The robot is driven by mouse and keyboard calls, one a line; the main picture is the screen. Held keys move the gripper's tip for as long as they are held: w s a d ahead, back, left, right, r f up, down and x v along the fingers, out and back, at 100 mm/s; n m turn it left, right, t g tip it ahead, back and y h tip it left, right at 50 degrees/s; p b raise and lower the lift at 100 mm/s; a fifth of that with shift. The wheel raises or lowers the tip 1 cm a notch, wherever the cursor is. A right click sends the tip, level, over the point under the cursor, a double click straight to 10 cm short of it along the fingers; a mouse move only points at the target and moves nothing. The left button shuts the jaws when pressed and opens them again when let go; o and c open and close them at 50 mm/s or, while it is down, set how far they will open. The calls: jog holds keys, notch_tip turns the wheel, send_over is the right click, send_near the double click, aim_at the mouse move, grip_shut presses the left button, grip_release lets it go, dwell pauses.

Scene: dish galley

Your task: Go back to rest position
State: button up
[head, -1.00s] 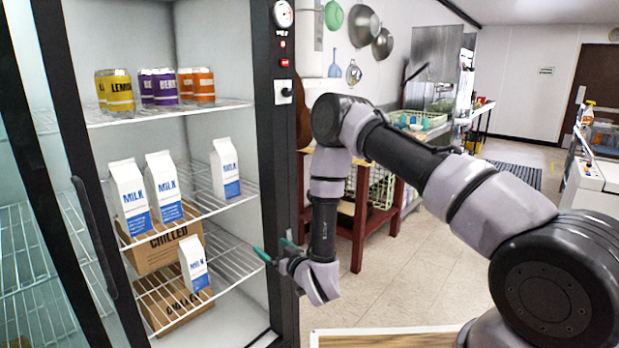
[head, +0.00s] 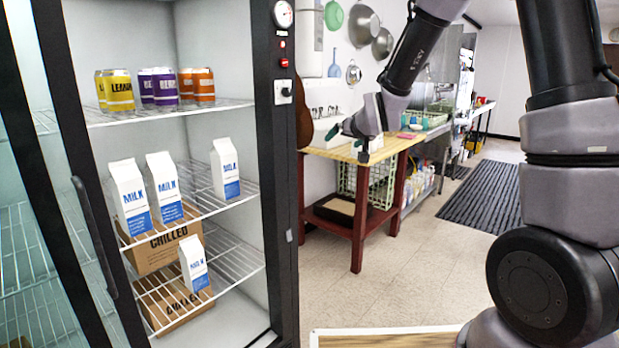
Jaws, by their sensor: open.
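My gripper (head: 347,144) is raised in the middle of the head view, to the right of the open fridge. Its fingertips are dark green, stand apart and hold nothing. In the picture it overlaps the wooden-topped red table (head: 372,148) behind it. My arm folds up from the lower right, and its upper part leaves the top of the picture. In the fridge, several white and blue milk cartons stand on wire shelves, one of them (head: 195,264) on the lower shelf.
The fridge's black door frame (head: 275,180) stands left of my gripper. Yellow, purple and orange cans (head: 165,86) are on its upper shelf.

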jog(key=s+d+r+m+g+h, duration=0.2)
jog(key=s+d+r, duration=0.85)
jog(key=s, duration=0.35)
jog(key=s+d+m+g, duration=0.1)
jog(key=s+d, duration=0.1)
jog(key=s, duration=0.7)
jog(key=s+d+r+m+g, duration=0.1)
jog(key=s+d, duration=0.1)
jog(key=s, duration=0.7)
jog(key=shift+d+r+g+y, duration=0.15)
jog(key=shift+r+g+y, duration=0.15)
jog(key=shift+g, duration=0.1)
